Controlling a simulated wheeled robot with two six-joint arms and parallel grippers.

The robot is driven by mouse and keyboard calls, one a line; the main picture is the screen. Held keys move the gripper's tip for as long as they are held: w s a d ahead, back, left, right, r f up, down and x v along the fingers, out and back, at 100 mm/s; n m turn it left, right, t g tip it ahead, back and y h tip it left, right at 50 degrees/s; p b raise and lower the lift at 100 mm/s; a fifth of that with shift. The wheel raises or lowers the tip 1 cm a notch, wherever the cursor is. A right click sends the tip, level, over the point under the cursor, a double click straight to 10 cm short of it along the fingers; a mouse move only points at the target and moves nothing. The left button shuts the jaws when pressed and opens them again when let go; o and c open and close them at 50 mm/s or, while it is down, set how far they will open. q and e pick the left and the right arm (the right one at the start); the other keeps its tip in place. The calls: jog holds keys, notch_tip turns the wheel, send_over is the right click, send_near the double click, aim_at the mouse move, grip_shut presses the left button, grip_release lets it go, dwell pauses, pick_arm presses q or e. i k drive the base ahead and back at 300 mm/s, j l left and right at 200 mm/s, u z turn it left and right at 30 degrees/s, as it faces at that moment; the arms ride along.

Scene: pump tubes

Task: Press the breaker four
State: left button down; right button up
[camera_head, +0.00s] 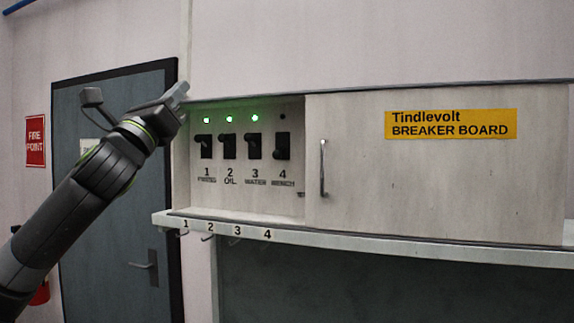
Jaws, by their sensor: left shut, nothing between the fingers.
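The breaker board (440,190) hangs on the wall ahead, with its left part uncovered. Breaker four (283,146), a black switch labelled "4 BENCH", is rightmost in the row; its lever is down and the lamp above it is dark. Breakers one (206,146), two (229,146) and three (254,146) have levers up and green lamps lit. My left gripper (178,93) is shut and empty, up and left of the switches, near the board's upper left corner and apart from breaker four. My right gripper is out of view.
A sliding-looking panel with a vertical handle (322,168) covers the board's right part. A ledge (360,240) with hooks numbered 1 to 4 runs below. A grey door (115,255) and red sign (35,141) are at left. The space before the switches is clear.

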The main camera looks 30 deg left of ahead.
aim_at(277, 154)
jog(key=i, duration=1.15)
